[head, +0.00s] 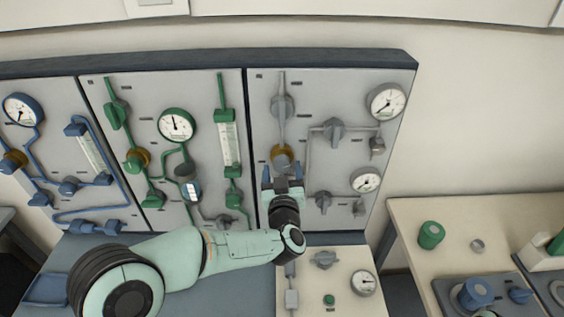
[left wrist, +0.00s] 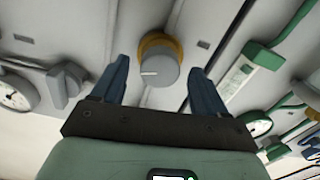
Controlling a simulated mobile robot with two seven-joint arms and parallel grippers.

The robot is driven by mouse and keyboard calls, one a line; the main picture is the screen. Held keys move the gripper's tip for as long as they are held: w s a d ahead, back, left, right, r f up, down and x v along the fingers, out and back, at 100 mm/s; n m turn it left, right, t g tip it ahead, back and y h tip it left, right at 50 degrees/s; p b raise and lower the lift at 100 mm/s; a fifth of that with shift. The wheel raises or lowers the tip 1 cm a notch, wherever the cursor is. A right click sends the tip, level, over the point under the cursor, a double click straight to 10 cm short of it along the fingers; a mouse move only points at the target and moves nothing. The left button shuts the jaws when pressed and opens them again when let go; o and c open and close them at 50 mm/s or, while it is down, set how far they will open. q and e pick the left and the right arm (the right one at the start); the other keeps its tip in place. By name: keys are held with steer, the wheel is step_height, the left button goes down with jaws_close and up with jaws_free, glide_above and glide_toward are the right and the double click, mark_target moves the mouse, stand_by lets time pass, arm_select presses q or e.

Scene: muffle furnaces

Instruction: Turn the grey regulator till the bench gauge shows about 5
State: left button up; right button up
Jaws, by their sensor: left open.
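The grey regulator is a round grey knob with a white mark and a yellow collar on the grey panel. It shows in the left wrist view (left wrist: 158,70) and, just above my gripper, in the head view (head: 282,153). My left gripper (head: 283,175) is open in front of it. In the left wrist view its two blue fingers (left wrist: 160,72) stand on either side of the knob, with gaps visible. The bench gauge (head: 364,283) is a white dial on the small bench plate below the panel; its reading is too small to tell. My right gripper is not in view.
Nearby on the grey panel are lever valves (head: 334,129), an upper gauge (head: 386,101) and a lower gauge (head: 366,180). The green-piped panel (head: 150,90) is to the left. A side table (head: 455,212) at right holds a green cap (head: 431,235).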

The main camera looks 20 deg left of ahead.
arm_select(q)
steer(key=shift+x, duration=1.2)
steer(key=c, duration=1.1)
steer(key=shift+s+f+n+b, duration=0.1)
steer(key=shift+n+b, duration=0.2)
steer(key=shift+b, duration=0.05)
steer(key=shift+o, duration=0.2)
steer(key=o, duration=1.1)
steer(key=shift+c, duration=0.2)
